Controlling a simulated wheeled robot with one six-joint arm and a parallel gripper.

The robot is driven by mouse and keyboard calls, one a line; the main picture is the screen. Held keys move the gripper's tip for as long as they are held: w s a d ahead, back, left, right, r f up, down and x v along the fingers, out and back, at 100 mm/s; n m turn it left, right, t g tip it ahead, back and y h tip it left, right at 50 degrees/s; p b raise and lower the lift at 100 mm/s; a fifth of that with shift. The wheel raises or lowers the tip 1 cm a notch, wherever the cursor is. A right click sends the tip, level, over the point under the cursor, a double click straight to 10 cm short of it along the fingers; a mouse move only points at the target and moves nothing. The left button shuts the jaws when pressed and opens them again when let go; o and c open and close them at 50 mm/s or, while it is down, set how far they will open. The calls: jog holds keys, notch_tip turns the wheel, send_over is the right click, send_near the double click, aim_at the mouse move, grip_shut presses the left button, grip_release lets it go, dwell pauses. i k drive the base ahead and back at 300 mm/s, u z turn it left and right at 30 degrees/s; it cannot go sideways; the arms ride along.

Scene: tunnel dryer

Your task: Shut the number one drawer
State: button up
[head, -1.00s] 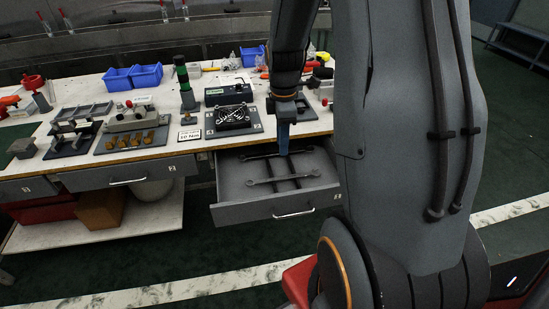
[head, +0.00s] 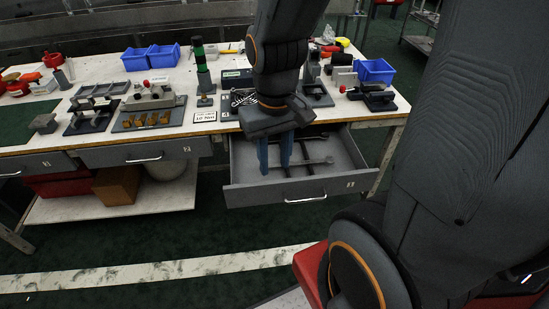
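The open drawer (head: 250,195) is pulled out from under the right part of the workbench. Its grey front has a silver handle (head: 305,199) and a small label at the right, too small to read surely as one. Dark wrenches (head: 318,162) lie inside it. My gripper (head: 275,167) points down over the left part of the open drawer. Its two blue fingers stand apart with nothing seen between them. I cannot tell whether the tips are above or inside the drawer. My wrist hides part of the bench edge behind.
A shut drawer marked 2 (head: 120,155) is to the left, and another shut drawer (head: 25,167) is farther left. The bench top (head: 215,125) carries fixtures, a fan, a stack light (head: 203,70) and blue bins (head: 375,70).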

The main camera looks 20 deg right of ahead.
aim_at(349, 173)
jog(key=u, duration=2.6)
jog(key=k, duration=0.7)
jog(key=z, duration=2.45)
